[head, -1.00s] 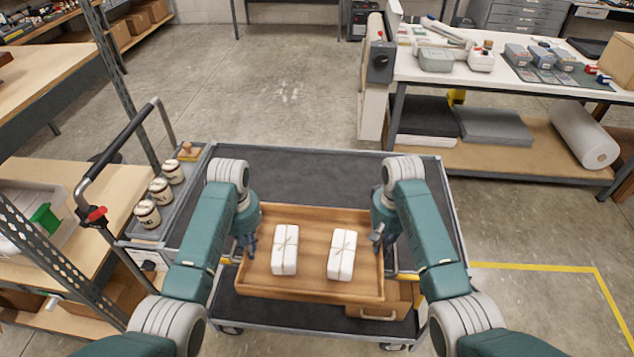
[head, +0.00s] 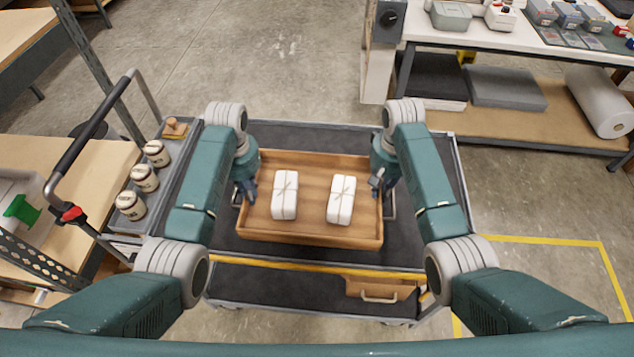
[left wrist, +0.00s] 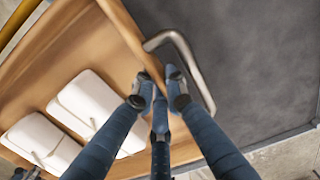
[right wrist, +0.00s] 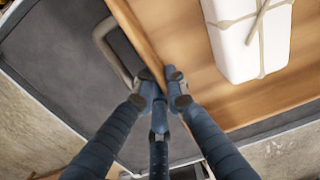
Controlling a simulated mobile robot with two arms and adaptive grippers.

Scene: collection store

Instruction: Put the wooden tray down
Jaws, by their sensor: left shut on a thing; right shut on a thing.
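The wooden tray (head: 310,233) is over the dark top of the cart (head: 310,137), and looks roughly level. Two white tied packages stand in it, a left one (head: 285,196) and a right one (head: 341,200). My left gripper (head: 244,190) is shut on the tray's left wall, one finger on each side, inside the metal handle (left wrist: 196,65). My right gripper (head: 380,183) is shut on the right wall in the same way, beside the other handle (right wrist: 108,45). I cannot tell whether the tray's underside touches the cart top.
Several labelled jars (head: 144,178) and a wooden stamp (head: 174,128) stand in the cart's grey side bin at left. A push handle (head: 90,125) rises there. A drawer (head: 380,288) shows below the cart's front edge. A workbench (head: 480,40) stands at back right.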

